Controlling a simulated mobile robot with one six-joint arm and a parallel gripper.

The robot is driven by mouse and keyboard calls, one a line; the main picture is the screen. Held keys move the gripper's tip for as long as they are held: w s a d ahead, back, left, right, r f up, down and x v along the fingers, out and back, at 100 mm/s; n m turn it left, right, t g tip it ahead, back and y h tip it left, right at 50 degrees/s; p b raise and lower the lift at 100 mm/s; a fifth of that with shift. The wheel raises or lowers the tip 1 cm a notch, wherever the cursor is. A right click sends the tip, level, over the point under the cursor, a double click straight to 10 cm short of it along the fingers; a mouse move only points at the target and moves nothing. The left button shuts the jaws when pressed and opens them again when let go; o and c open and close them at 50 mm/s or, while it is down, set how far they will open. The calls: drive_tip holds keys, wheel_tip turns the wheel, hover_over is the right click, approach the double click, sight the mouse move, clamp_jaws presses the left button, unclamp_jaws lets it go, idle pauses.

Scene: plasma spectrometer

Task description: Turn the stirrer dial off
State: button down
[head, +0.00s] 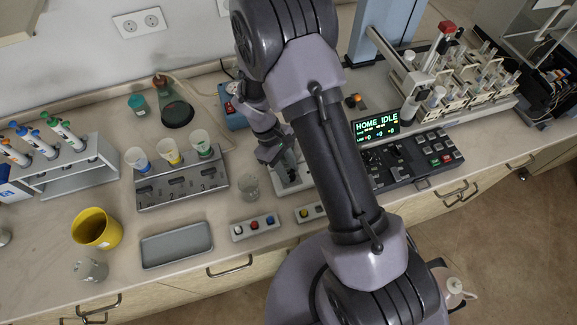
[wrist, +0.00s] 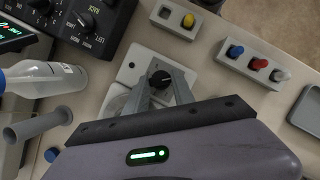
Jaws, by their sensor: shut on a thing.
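The stirrer (wrist: 131,74) is a pale, flat unit on the bench, seen from above in the wrist view. Its black dial (wrist: 161,79) has a white pointer mark and sits between my fingertips. My gripper (wrist: 160,88) is shut on the dial, one finger on each side of it. In the head view my gripper (head: 277,153) reaches down over the stirrer (head: 294,183), and my arm covers part of it. The dial cannot be made out in the head view.
A control panel (head: 415,158) with knobs and a lit display (head: 376,127) stands right of the stirrer.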

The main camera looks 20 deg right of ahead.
drive_tip(key=shift+n, duration=0.5)
idle(0.3)
drive_tip(key=c, duration=1.3)
unclamp_jaws()
drive_tip(key=shift+c, duration=0.2)
drive_tip(key=p+v, duration=0.4)
drive_tip(key=v, duration=1.3)
drive_tip(key=shift+s+a+r, duration=0.15)
drive_tip(key=shift+a, duration=0.25)
